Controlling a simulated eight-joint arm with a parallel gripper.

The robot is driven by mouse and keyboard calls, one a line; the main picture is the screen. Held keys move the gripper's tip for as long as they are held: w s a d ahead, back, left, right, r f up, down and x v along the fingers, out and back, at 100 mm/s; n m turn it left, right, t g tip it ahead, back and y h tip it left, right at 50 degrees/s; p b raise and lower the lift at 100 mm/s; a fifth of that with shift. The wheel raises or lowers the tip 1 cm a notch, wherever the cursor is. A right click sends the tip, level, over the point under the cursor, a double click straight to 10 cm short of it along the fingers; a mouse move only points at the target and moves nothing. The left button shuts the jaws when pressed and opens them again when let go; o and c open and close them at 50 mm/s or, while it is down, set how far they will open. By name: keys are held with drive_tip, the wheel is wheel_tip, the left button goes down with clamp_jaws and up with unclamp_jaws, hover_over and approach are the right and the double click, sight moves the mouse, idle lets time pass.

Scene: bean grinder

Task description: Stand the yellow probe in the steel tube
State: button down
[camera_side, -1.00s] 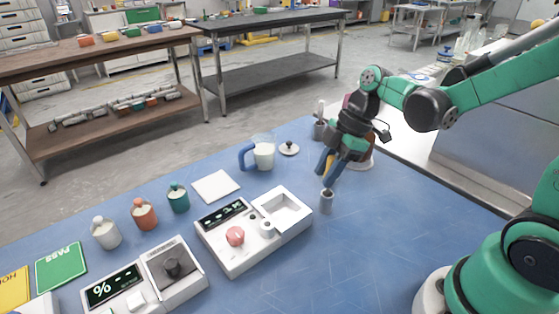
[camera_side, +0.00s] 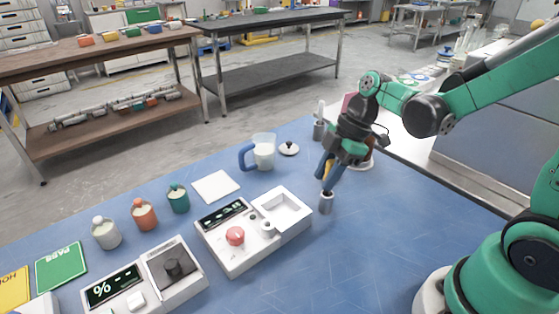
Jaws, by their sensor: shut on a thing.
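The steel tube (camera_side: 326,204) stands upright on the blue table, right of the grinder-like white unit. Only a small yellow part shows between the fingers. The probe's lower end is hidden by the fingers and the tube's rim, so I cannot tell whether it is inside the tube. The fingertips overlap the tube's top in the picture.
A white unit with a red knob (camera_side: 235,236) stands close left of the tube. A blue-handled jug (camera_side: 263,152) and a small lid (camera_side: 289,149) are behind. Another grey holder (camera_side: 319,131) stands farther back. The table in front of the tube is clear.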

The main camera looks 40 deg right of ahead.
sight(329, 163)
drive_tip(key=shift+f, duration=1.4)
idle(1.8)
unclamp_jaws()
drive_tip(key=shift+r, duration=0.1)
drive_tip(key=shift+r, duration=3.45)
drive_tip(key=s+m+t+h, duration=0.1)
drive_tip(key=m, duration=0.3)
drive_tip(key=s+r+m+t+h, duration=0.1)
drive_tip(key=m+t, duration=0.1)
drive_tip(key=m, duration=0.3)
drive_tip(key=s+a+r+m+t+h, duration=0.1)
drive_tip(key=m+t+h, duration=0.1)
drive_tip(key=m, duration=0.2)
drive_tip(key=shift+r+m, duration=0.1)
drive_tip(key=shift+m, duration=0.2)
